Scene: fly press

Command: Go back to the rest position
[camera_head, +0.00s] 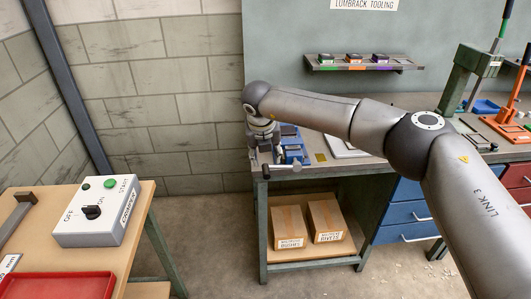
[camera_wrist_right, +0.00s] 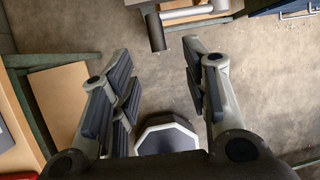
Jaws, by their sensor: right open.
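My right arm reaches in from the right edge in the head view and bends down at its far end above the left end of the workbench (camera_head: 408,160). The gripper itself is hard to make out there among the arm's end parts. In the right wrist view my right gripper (camera_wrist_right: 155,90) is open, its two padded fingers spread wide. Nothing is between them but bare floor. My left gripper is not in view.
A grey bar fitting (camera_head: 283,167) juts from the bench's front left corner; it is close to the fingers in the wrist view (camera_wrist_right: 157,30). Two cardboard boxes (camera_head: 290,224) stand on the lower shelf. A control box (camera_head: 103,211) and red tray (camera_head: 55,286) are on the left table. Floor between is clear.

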